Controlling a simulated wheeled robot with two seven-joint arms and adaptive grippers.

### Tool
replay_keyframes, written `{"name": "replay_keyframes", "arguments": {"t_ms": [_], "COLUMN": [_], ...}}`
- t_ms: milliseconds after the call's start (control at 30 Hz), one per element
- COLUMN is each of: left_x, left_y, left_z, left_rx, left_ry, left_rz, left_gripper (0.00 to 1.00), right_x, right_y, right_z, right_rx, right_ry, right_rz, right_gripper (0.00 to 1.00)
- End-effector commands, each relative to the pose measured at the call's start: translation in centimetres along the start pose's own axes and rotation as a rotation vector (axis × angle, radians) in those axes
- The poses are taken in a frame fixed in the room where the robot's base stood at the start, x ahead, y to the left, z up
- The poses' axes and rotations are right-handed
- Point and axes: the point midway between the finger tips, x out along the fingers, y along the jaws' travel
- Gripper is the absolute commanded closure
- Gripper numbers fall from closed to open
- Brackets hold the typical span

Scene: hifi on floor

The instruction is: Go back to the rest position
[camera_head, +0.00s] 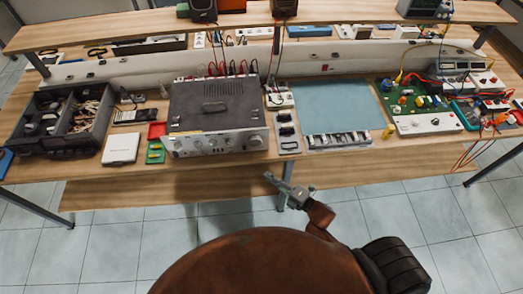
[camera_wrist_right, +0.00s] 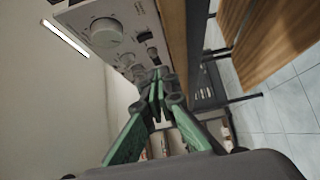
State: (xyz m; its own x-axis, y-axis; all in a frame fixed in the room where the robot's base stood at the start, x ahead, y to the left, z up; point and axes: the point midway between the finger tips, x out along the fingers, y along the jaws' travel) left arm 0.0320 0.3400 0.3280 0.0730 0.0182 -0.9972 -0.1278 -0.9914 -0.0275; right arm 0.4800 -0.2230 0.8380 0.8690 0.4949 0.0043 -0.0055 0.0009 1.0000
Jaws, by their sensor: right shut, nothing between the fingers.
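My right gripper (camera_head: 272,181) shows in the head view just in front of the workbench's front edge, below and to the right of the hi-fi unit's front panel. In the right wrist view its green fingers (camera_wrist_right: 157,84) are shut together with nothing between them. The grey hi-fi unit (camera_head: 215,105) sits on the workbench, its silver knobbed front facing me. Its front panel (camera_wrist_right: 122,22) also shows in the wrist view, beyond the fingertips; I cannot tell the exact gap. My left gripper is not in view.
The workbench (camera_head: 110,188) holds a dark parts box (camera_head: 97,128), a blue-grey mat (camera_head: 325,105), a green circuit board (camera_head: 405,98) and wired instruments at the right. A raised shelf (camera_head: 130,25) runs along the back. Tiled floor (camera_head: 400,215) is clear in front.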

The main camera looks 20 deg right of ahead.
Motion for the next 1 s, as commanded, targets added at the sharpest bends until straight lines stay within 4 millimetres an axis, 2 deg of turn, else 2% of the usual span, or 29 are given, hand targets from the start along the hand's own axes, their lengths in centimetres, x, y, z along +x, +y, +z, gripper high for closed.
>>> {"name": "replay_keyframes", "arguments": {"t_ms": [233, 267, 367, 467, 567, 700, 867, 1000], "left_x": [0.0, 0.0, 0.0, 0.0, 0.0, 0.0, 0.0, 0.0], "left_y": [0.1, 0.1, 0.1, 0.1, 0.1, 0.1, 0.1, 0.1], "left_z": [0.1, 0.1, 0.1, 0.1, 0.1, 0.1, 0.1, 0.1], "left_rx": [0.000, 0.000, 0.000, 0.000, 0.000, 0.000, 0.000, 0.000], "left_ry": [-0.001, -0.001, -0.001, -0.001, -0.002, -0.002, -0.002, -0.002], "left_rz": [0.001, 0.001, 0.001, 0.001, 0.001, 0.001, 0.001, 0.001], "left_gripper": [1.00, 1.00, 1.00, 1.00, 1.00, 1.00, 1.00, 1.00], "right_x": [0.0, -0.1, -0.6, -2.0, -4.6, -9.5, -16.7, -23.9], "right_y": [-0.2, -0.6, -3.2, -8.3, -14.9, -23.9, -33.2, -40.1], "right_z": [0.1, 0.2, 1.2, 2.8, 4.3, 5.1, 4.2, 1.5], "right_rx": [0.006, 0.013, 0.075, 0.199, 0.361, 0.592, 0.840, 1.042], "right_ry": [-0.004, -0.009, -0.046, -0.125, -0.235, -0.405, -0.619, -0.822], "right_rz": [-0.005, -0.010, -0.058, -0.147, -0.257, -0.401, -0.550, -0.668], "right_gripper": [1.00, 1.00, 1.00, 1.00, 1.00, 1.00, 1.00, 1.00]}}
